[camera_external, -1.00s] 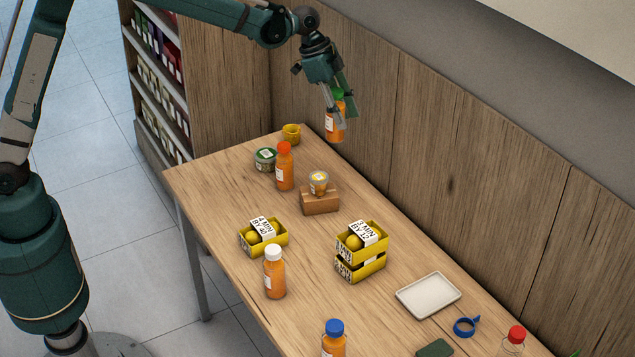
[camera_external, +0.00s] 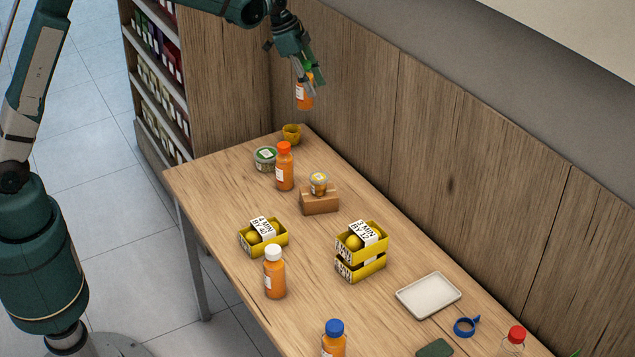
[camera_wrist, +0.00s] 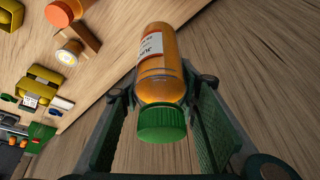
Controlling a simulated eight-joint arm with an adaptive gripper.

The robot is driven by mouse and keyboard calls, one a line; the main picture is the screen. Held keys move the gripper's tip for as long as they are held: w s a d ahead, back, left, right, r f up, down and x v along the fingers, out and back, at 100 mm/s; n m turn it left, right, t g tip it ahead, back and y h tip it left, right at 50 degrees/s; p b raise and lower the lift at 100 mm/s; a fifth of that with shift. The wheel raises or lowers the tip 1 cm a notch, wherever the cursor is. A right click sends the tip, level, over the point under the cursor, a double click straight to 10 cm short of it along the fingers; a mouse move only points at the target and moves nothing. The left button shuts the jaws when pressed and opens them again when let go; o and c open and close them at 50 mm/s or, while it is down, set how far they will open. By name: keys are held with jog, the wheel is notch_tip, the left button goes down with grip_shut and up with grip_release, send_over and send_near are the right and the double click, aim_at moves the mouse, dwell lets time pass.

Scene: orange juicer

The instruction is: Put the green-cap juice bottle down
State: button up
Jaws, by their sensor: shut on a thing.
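The green-cap juice bottle (camera_external: 304,97) is orange with a white label. It hangs in the air above the far end of the table, near the wood wall. My gripper (camera_external: 307,80) is shut on it near the cap end. In the wrist view the bottle (camera_wrist: 158,72) lies between the two fingers of my gripper (camera_wrist: 160,108), its green cap towards the camera. The table (camera_external: 215,182) is below, and the bottle is clear of it.
Below the bottle stand a yellow cup (camera_external: 291,134), a green-and-white tub (camera_external: 265,159) and an orange-cap bottle (camera_external: 285,168). A jar on a wooden block (camera_external: 319,201), lemon crates (camera_external: 360,262), a white-cap bottle (camera_external: 274,275) and a white tray (camera_external: 428,295) are nearer. The table's far-left corner is bare.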

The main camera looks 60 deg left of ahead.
notch_tip(320, 180, down, 9)
dwell(0.3)
jog(key=shift+f, duration=0.15)
notch_tip(320, 180, down, 6)
jog(key=shift+b, duration=0.45)
dwell(0.3)
jog(key=shift+f+b, duration=0.3)
jog(key=shift+f, duration=1.6)
jog(key=shift+f, duration=0.15)
jog(key=o, duration=1)
